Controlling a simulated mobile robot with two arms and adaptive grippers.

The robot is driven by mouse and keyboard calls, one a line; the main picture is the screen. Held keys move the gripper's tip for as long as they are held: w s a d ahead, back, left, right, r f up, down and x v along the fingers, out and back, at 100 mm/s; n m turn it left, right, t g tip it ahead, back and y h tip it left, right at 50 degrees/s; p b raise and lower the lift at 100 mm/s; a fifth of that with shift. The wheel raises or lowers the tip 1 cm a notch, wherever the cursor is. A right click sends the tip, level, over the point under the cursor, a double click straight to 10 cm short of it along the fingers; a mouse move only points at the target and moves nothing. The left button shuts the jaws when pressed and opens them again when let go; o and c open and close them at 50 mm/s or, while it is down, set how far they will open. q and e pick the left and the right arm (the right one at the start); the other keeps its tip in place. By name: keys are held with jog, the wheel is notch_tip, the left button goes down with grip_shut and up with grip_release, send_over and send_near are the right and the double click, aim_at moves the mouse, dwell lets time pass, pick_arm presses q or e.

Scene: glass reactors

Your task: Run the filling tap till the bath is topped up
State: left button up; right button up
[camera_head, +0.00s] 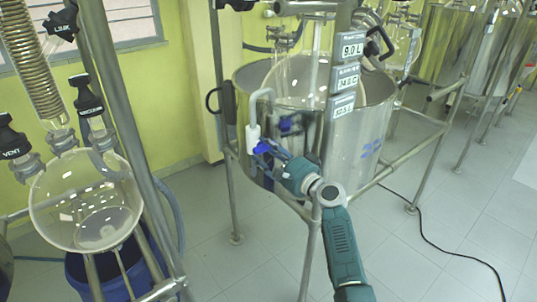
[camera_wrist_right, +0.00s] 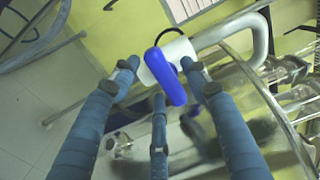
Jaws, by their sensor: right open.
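The bath (camera_head: 360,122) is a shiny steel tub on a tubular frame, with a large glass vessel (camera_head: 292,82) inside it. The filling tap (camera_head: 252,130) has a white body and a pale bent pipe at the bath's left rim. Its blue lever (camera_head: 262,147) also shows in the right wrist view (camera_wrist_right: 170,76). My right gripper (camera_head: 268,150) is open at the tap, its fingers (camera_wrist_right: 160,75) spread around the lever. Whether they touch it I cannot tell. The water level and any flow from the pipe are not visible. My left gripper is out of view.
Labels on the post include a top one reading 9.0 L (camera_head: 352,50). Another glass reactor (camera_head: 87,205) with VENT and LINK knobs stands at left, above a blue bin (camera_head: 100,275). More steel tubs (camera_head: 445,40) stand behind. A black cable (camera_head: 440,245) crosses the open tiled floor at right.

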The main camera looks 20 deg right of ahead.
jog(key=v, duration=1.2)
